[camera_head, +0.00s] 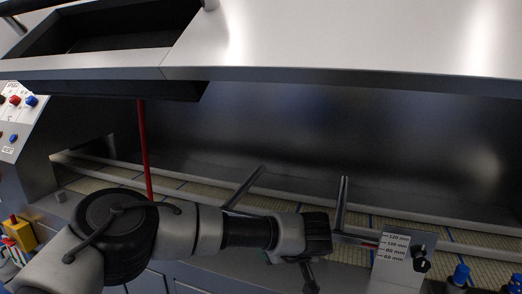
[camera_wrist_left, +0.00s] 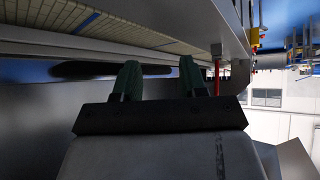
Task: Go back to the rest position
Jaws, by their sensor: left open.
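My left gripper (camera_wrist_left: 158,72) shows in the wrist view with its two dark green fingers apart and nothing between them. In the head view my left arm (camera_head: 178,230) comes in from the left and reaches across in front of the machine, its wrist near the lower middle. The fingers cannot be made out clearly in the head view. My right gripper is in neither view. No tub is seen.
A slatted conveyor belt (camera_head: 470,240) runs behind my arm, under a large steel hood (camera_head: 350,40). A red upright rod (camera_head: 143,150) and metal bars stand close by. A height-scale plate (camera_head: 397,245) and blue knobs are at right; buttons (camera_head: 15,100) are at left.

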